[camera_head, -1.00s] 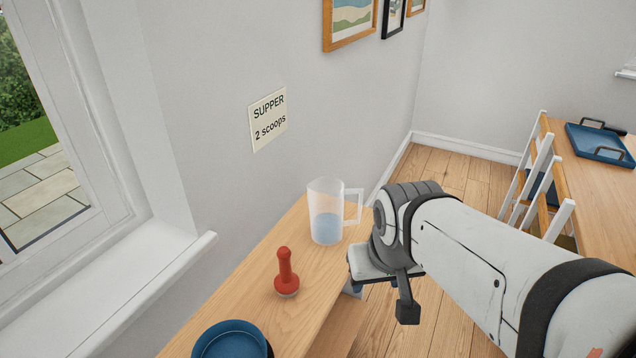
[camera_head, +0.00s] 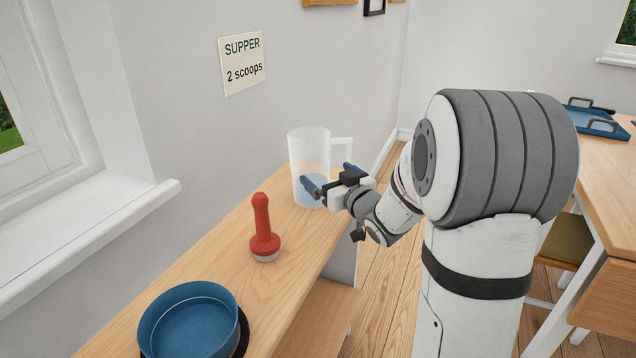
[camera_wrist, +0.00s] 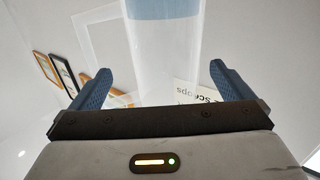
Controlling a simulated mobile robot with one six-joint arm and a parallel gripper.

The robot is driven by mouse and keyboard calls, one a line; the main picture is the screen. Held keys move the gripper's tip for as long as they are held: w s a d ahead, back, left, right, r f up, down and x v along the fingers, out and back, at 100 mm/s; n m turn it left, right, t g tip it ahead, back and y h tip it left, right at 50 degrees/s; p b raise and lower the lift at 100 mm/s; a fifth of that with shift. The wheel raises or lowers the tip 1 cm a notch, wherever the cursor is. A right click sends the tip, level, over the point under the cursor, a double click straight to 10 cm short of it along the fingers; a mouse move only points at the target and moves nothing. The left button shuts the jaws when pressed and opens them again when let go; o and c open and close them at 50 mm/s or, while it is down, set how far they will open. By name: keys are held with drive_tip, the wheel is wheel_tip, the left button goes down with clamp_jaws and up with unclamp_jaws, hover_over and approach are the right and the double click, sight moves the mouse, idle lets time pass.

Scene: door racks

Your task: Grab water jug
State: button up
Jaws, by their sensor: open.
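The water jug (camera_head: 308,150) is clear, with blue water low inside and a handle on its right side. It stands upright on the wooden counter by the wall. My gripper (camera_head: 329,177) is open at the jug's lower right side, with its blue fingers pointing toward it. In the wrist view the picture is turned over, and the jug (camera_wrist: 165,55) appears between the two spread fingers of my gripper (camera_wrist: 161,70), with a visible gap on each side. The handle shows at the upper left there. How deep the jug sits between the fingers is hard to tell.
A red-handled tool (camera_head: 262,228) stands on the counter (camera_head: 215,260) nearer me, beside a blue round pan (camera_head: 190,325). The wall with a supper sign (camera_head: 242,62) is close behind the jug. A table with a blue tray (camera_head: 590,122) stands at the right.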

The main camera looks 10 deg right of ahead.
sight(311, 160)
drive_tip(key=x, duration=0.8)
drive_tip(key=shift+s+a+r, duration=0.15)
drive_tip(key=shift+a, duration=0.15)
drive_tip(key=c, duration=1.2)
drive_tip(key=shift+r, duration=0.1)
drive_tip(key=shift+c, duration=0.3)
drive_tip(key=shift+r, duration=0.15)
